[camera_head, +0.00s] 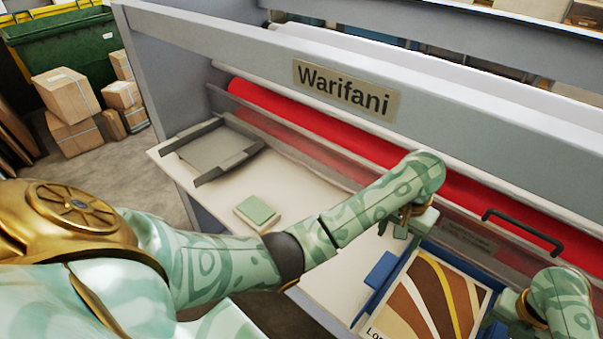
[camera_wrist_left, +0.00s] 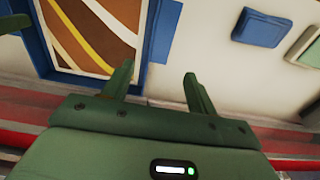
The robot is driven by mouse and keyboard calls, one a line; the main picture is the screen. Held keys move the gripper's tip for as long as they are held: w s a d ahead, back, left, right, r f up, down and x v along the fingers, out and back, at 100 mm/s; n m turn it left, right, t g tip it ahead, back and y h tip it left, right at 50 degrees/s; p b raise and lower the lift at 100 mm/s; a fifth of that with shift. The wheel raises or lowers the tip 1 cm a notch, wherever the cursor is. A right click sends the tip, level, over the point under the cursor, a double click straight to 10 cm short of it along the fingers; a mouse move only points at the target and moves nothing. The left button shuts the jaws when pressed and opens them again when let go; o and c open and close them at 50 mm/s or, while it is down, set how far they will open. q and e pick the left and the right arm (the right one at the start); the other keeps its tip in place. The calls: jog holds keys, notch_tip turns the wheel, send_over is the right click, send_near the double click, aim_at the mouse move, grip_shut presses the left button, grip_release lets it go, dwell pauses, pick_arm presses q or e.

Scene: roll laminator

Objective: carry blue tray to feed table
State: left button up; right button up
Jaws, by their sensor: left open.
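The blue tray (camera_head: 380,269) is at the lower right of the head view, with its near part cut off by the frame. A print (camera_head: 432,296) with brown, white and yellow stripes lies in it. My left gripper (camera_head: 402,228) is open, near the tray's far left corner. In the left wrist view its fingers (camera_wrist_left: 160,88) stand apart with nothing between them, close to the tray's blue side (camera_wrist_left: 163,30). My right gripper (camera_head: 512,308) is at the tray's right side; its fingers are hidden. The pale feed table (camera_head: 290,190) runs in front of the red roller.
A grey tray-like frame (camera_head: 217,148) lies on the table's left part, with a green pad (camera_head: 257,212) nearer. A blue-topped block (camera_wrist_left: 261,27) shows in the left wrist view. The red roller (camera_head: 300,117) and a black handle (camera_head: 522,231) are behind. Boxes (camera_head: 68,92) stand at left.

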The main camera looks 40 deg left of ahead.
jog(key=shift+w+r, duration=0.1)
jog(key=shift+r, duration=0.15)
pick_arm(q)
notch_tip(320, 180, up, 2)
pick_arm(e)
notch_tip(320, 180, up, 11)
jog(key=shift+r, duration=0.2)
dwell(0.4)
